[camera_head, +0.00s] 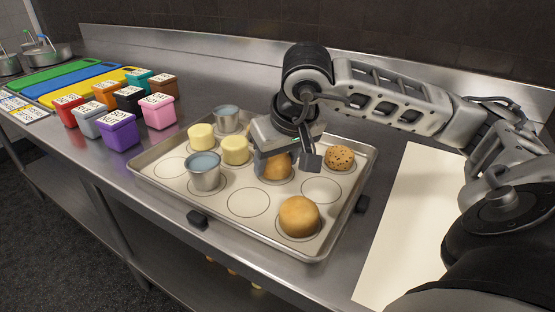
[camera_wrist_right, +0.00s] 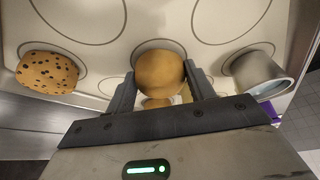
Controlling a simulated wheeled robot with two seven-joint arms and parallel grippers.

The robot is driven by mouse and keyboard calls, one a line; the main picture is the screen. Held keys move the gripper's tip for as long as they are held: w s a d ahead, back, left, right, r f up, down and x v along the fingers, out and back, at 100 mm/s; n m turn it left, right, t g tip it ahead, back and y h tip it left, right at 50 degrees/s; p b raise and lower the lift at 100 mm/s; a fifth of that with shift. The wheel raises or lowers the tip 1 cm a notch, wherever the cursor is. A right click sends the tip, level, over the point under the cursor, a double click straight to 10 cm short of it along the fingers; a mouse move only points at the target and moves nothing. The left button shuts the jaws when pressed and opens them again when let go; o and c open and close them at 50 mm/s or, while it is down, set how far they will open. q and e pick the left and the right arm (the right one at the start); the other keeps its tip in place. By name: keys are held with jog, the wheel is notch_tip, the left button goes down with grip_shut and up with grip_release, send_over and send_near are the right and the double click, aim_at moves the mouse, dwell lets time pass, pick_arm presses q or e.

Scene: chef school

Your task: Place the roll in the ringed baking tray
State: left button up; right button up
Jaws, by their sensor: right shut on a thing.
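The roll (camera_head: 275,167) is plain golden brown and stands at a ring near the middle of the baking tray (camera_head: 327,245). My right gripper (camera_head: 285,164) is shut on it from above, low over the tray. The wrist view shows the same roll (camera_wrist_right: 160,73) between both fingers, with a ring edge just beyond it. Whether its base rests on the tray is hard to tell. A second plain roll (camera_head: 299,215) sits in a front ring. A speckled roll (camera_head: 340,157) sits at the right back. My left gripper is out of view.
The tray also holds two metal cups (camera_head: 203,171) and two pale yellow cylinders (camera_head: 235,150). Several rings are empty, including one (camera_head: 249,202) at the front. Coloured lidded boxes (camera_head: 118,133) stand left. A cream board (camera_head: 400,220) lies right, under my arm.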

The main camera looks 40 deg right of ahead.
jog(key=shift+f, duration=0.15)
jog(key=o, duration=1)
jog(key=shift+c, duration=0.2)
jog(key=shift+r, duration=0.6)
jog(key=p+v, duration=0.2)
jog(key=v, duration=0.9)
jog(key=shift+s, duration=0.2)
